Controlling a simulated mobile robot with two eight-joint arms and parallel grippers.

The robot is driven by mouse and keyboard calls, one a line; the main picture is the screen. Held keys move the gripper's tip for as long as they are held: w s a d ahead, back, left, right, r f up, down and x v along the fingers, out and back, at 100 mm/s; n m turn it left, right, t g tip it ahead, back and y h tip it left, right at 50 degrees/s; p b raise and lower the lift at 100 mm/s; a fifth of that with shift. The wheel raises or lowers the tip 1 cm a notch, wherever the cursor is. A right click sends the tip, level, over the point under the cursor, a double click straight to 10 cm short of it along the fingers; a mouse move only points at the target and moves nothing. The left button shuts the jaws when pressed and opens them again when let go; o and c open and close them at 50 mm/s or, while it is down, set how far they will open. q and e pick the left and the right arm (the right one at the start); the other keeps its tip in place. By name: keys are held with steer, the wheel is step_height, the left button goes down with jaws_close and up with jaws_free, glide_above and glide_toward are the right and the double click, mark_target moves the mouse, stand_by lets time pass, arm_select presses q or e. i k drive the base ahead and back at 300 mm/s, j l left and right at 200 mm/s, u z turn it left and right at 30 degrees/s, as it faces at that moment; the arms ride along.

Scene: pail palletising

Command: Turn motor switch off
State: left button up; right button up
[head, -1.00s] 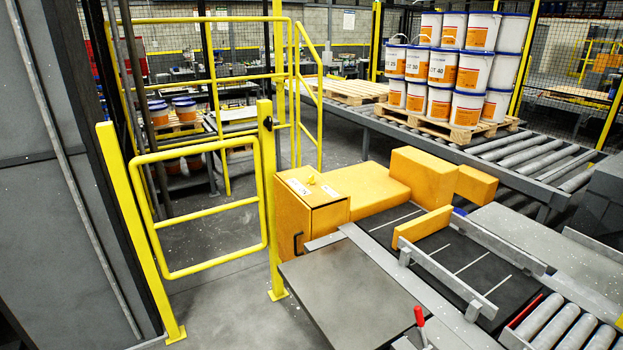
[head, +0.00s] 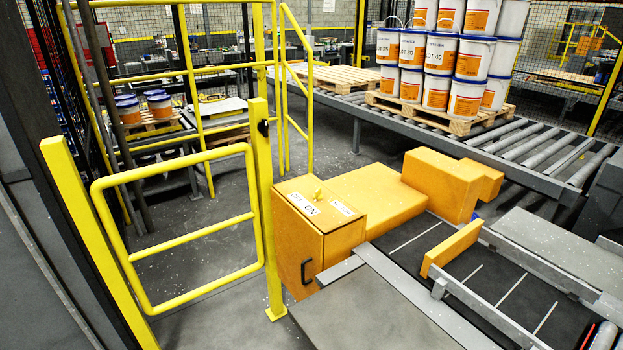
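The motor switch (head: 317,195) is a small yellow knob on the sloped top of an orange cabinet (head: 318,240). White labels (head: 308,205) lie beside the knob, and one reads "ON". The rest of the lettering is too small to read surely. The cabinet has a dark handle (head: 306,271) on its front and stands at the end of the conveyor. Neither of my grippers shows in the head view.
A yellow swing gate (head: 190,228) between yellow posts stands left of the cabinet, and it looks closed. A grey plate (head: 375,315) lies in front of the cabinet. A black belt conveyor (head: 440,255) runs to the right. Stacked pails (head: 437,55) stand on a pallet behind.

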mark_target(317, 196)
steer(key=i+j, duration=0.4)
steer(key=i, duration=0.15)
steer(key=i+j+z, duration=0.15)
steer(key=i+j, duration=0.3)
steer(key=i, duration=0.1)
